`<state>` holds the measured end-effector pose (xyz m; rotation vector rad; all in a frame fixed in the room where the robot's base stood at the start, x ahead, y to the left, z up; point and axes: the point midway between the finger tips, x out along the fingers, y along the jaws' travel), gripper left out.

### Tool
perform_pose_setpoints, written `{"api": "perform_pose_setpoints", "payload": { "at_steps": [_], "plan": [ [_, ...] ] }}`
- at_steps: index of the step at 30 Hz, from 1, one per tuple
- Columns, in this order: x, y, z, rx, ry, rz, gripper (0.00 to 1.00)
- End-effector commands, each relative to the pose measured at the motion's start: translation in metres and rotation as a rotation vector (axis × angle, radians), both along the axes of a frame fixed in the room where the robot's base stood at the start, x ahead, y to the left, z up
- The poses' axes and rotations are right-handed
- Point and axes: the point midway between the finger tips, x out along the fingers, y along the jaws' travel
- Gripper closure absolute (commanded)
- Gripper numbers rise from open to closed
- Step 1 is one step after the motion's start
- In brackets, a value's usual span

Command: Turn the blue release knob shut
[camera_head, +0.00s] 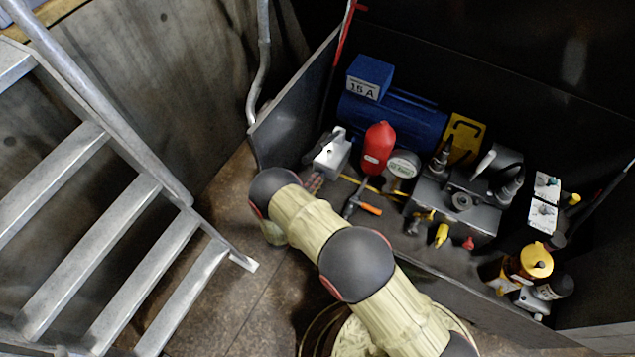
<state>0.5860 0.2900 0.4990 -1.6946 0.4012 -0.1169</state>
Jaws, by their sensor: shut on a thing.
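I cannot make out a blue release knob in the head view. The hydraulic unit, a grey block (455,208) with several fittings, sits inside a dark open-topped enclosure. A small yellow part (441,236) and a small red knob (468,243) are at its front. My arm reaches from the bottom edge up and left to a dark joint outside the enclosure's front wall. Its last visible link bends down there. My gripper cannot be made out; it seems hidden behind my arm, so its hold does not show.
The enclosure also holds a blue motor (400,118), a red canister (377,148), a round gauge (404,164), an orange-handled tool (369,208) and a yellow-capped bottle (537,261). Metal stairs (100,230) with a handrail stand left. Bare floor (215,290) lies between stairs and enclosure.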

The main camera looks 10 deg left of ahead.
Motion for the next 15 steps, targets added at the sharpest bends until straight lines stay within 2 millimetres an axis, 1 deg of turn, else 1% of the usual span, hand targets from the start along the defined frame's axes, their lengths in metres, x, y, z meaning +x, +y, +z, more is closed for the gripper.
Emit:
{"api": "perform_pose_setpoints", "payload": {
  "at_steps": [1, 11, 15],
  "plan": [
    [0.0006, 0.0012, 0.0, 0.001, 0.0, 0.002, 0.77],
    [0.0002, 0.0004, -0.0001, 0.001, 0.0, 0.001, 0.58],
    [-0.0001, 0.0, -0.0005, 0.0, 0.001, 0.001, 0.58]
  ]
}}
